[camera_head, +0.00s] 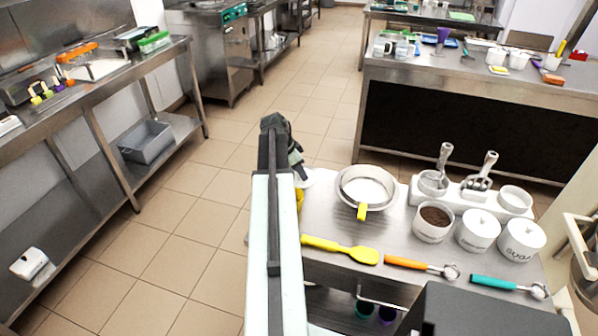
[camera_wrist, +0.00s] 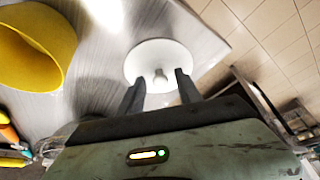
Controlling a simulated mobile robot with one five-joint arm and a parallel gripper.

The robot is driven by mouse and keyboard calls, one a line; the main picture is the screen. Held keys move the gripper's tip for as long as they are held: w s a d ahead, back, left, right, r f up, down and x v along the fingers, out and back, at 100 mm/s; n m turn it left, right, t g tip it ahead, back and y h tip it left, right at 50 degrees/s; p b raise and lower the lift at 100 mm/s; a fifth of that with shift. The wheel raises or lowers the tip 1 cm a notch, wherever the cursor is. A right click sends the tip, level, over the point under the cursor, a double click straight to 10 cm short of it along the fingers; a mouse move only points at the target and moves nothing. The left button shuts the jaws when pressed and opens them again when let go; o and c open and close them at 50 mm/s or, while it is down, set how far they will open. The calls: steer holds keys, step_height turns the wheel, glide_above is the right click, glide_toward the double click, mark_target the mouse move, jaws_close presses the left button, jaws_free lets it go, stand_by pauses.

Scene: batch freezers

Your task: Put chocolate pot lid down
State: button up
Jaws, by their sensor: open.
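The chocolate pot lid is a round white disc with a small knob; it lies on the steel table near its edge in the wrist view (camera_wrist: 150,55). In the head view only a sliver of the lid (camera_head: 306,178) shows beside my arm. My gripper (camera_wrist: 159,84) is open, with its two fingers on either side of the knob and gaps between them and it. My gripper (camera_head: 274,128) also shows in the head view, its fingertips hard to make out. A white pot of dark brown powder (camera_head: 435,217) stands uncovered on the table.
Two lidded white pots (camera_head: 478,230) stand right of the open pot. A metal bowl (camera_head: 365,187), yellow spatula (camera_head: 340,249), and orange (camera_head: 408,264) and teal (camera_head: 500,285) scoops lie on the table. A yellow object (camera_wrist: 35,45) is left of the lid in the wrist view.

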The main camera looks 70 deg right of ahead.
steer(key=shift+r, duration=0.15)
steer(key=shift+r+p, duration=0.3)
steer(key=shift+p, duration=0.1)
steer(key=p+v, duration=1)
steer(key=v, duration=0.1)
steer(key=shift+a, duration=0.2)
steer(key=shift+w+r, duration=0.1)
steer(key=shift+r, duration=0.05)
